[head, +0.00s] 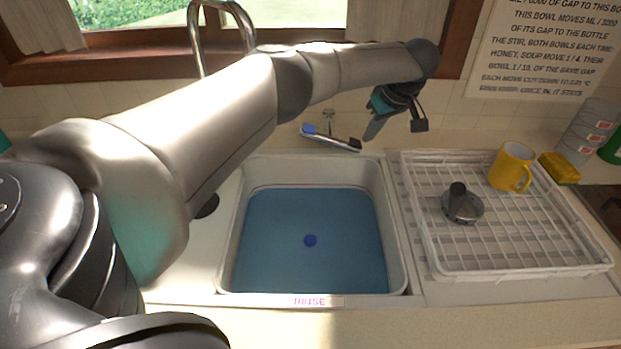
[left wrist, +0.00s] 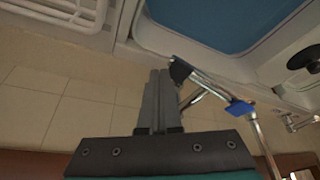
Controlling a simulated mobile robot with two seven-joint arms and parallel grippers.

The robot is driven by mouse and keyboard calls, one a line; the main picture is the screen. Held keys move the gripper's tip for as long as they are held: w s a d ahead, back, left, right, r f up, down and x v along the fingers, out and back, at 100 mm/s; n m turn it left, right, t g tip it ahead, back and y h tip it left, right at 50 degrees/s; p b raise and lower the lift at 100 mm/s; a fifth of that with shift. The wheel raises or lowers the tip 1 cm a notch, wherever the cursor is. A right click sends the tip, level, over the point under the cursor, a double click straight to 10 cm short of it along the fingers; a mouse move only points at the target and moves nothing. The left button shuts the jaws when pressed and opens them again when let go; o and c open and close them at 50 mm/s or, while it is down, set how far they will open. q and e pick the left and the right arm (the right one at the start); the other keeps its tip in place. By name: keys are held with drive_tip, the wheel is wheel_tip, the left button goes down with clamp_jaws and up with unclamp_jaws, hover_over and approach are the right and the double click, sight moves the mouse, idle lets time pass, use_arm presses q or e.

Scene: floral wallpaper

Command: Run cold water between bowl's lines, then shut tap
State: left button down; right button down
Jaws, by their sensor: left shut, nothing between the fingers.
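The white sink bowl (head: 394,235), labelled RINSE, holds blue water (head: 300,215) with a round dark blue spot near its middle. A thin line shows along the bowl's back wall just above the water; I cannot make out a second line. The tap's crossbar handle (head: 330,138) has a blue left end and a dark right end. It also shows in the left wrist view (left wrist: 210,90). My left gripper (head: 372,132) is shut and empty, beside the handle's dark end; contact is unclear. The chrome spout (head: 200,35) is partly behind my arm, and its outlet is hidden.
A white dish rack (head: 415,215) stands right of the bowl, holding a grey metal object (head: 462,204) and a yellow mug (head: 511,166). The tiled wall and window sill are close behind the tap.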

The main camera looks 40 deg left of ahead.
drive_tip(key=shift+f, duration=0.1)
idle(0.3)
wheel_tip(320, 180, up, 6)
drive_tip(key=p, duration=0.6)
idle(0.5)
